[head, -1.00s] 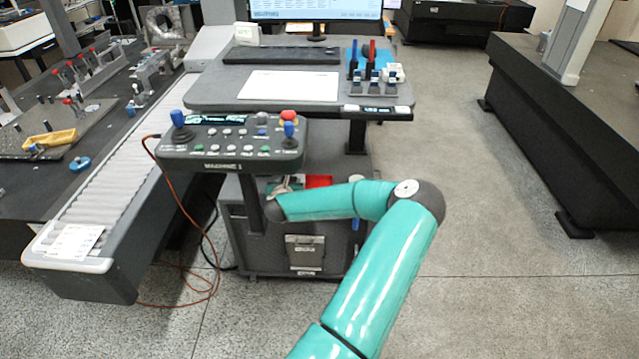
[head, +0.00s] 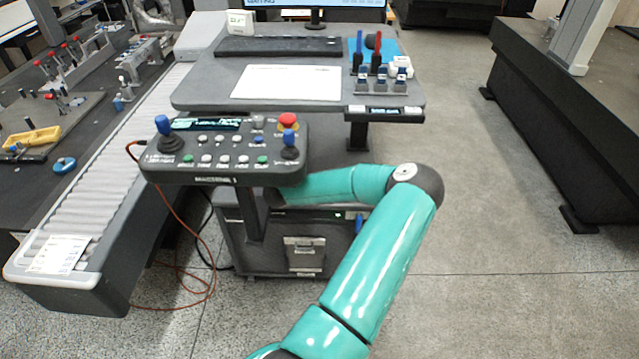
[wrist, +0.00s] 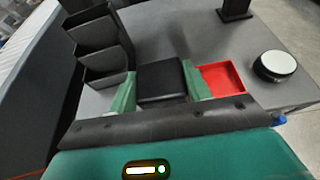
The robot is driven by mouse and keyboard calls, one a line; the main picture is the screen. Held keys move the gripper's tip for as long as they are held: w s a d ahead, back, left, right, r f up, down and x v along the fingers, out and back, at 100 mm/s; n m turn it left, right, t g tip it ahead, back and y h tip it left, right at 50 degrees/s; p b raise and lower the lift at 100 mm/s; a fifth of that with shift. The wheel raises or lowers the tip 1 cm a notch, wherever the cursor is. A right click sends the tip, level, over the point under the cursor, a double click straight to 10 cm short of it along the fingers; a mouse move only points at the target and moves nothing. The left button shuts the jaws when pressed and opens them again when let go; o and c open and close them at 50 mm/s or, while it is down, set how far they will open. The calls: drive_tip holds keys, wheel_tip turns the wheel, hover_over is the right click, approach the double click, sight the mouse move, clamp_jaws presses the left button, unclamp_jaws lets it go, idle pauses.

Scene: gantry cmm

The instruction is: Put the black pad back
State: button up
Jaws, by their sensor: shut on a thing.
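The black pad (wrist: 161,80) is a dark, squarish block in the wrist view. It sits between the two green fingers of my gripper (wrist: 160,90), which is shut on it. A grey top surface (wrist: 180,30) lies below and beyond; I cannot tell whether the pad touches it. A red tray (wrist: 222,78) is just right of the right finger. In the head view my gripper and the pad are hidden behind the control panel (head: 225,150).
A black tiered holder (wrist: 100,45) stands left of the pad. A round white-topped disc (wrist: 276,64) lies at the right, and a dark post foot (wrist: 235,12) stands behind. In the head view a roller conveyor (head: 110,160) runs at left; the floor (head: 480,220) at right is clear.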

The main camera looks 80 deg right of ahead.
drive_tip(key=s+d+f, duration=0.8)
drive_tip(key=shift+s+d+f, duration=0.1)
drive_tip(key=shift+s+d, duration=0.2)
drive_tip(key=shift+s+d+f, duration=0.25)
drive_tip(key=shift+d+f, duration=0.1)
drive_tip(key=shift+f, duration=0.15)
drive_tip(key=shift+s+d+f, duration=0.1)
drive_tip(key=shift+f, duration=1.55)
drive_tip(key=shift+f, duration=0.1)
drive_tip(key=o, duration=0.9)
